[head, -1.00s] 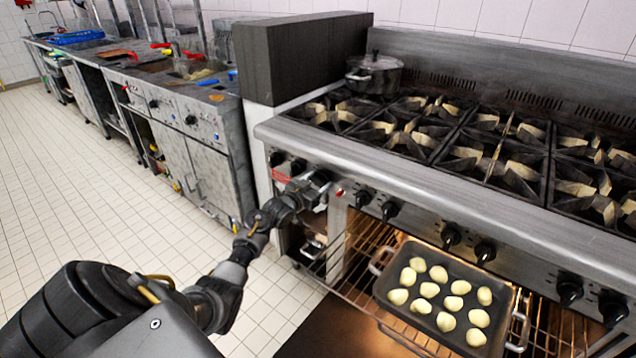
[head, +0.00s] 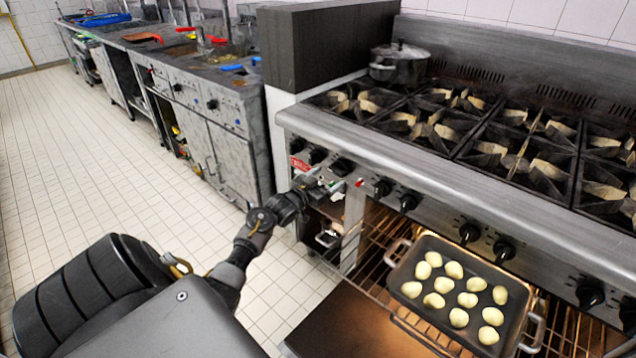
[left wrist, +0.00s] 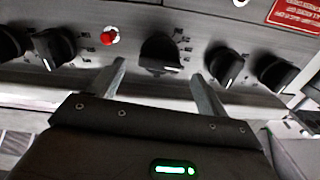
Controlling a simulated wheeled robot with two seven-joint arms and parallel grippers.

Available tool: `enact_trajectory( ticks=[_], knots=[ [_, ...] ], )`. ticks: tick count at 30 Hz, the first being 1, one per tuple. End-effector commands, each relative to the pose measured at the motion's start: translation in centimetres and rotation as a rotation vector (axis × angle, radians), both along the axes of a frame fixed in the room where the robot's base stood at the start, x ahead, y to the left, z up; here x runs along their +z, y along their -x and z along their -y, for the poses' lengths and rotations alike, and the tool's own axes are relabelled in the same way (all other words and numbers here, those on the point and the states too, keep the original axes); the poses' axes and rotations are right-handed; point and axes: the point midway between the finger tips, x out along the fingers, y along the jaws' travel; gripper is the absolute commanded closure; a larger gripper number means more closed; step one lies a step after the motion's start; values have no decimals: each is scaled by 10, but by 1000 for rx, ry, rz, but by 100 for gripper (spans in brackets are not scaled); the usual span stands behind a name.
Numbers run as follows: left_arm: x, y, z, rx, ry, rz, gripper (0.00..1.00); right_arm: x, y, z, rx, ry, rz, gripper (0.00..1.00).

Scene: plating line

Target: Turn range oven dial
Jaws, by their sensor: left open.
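The range's front panel carries a row of black dials. One dial (head: 342,167) is just left of a red light (head: 359,183) in the head view. My left gripper (head: 328,187) is open, just in front of and below that dial. In the left wrist view, the open fingers (left wrist: 160,82) point at the panel, with the same dial (left wrist: 160,53) beyond and between their tips. The fingers appear apart from it. The dial's white mark points toward the lower right in that view. My right gripper is out of view.
Below the panel, the oven is open, with a tray (head: 403,270) of pale round pieces on its rack. Neighbouring dials (left wrist: 225,66) flank the centred one. A lidded pot (head: 400,65) stands on the burners. The tiled floor at left is clear.

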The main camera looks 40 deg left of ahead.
Motion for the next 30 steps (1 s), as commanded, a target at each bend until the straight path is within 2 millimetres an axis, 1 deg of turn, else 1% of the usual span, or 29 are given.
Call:
enact_trajectory(
  ticks=[1,3,6,10,18,30],
  knots=[
    [-1,11,0,-1,-2,-2,23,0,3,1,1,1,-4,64],
    [-1,24,1,-1,-1,-2,23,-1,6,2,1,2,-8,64],
    [-1,38,1,0,-1,-1,23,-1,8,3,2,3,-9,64],
    [-1,50,2,-1,0,-1,23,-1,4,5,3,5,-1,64],
    [0,54,1,0,1,0,23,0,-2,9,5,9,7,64],
    [-1,53,1,1,1,-2,23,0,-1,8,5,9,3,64]
  ],
)
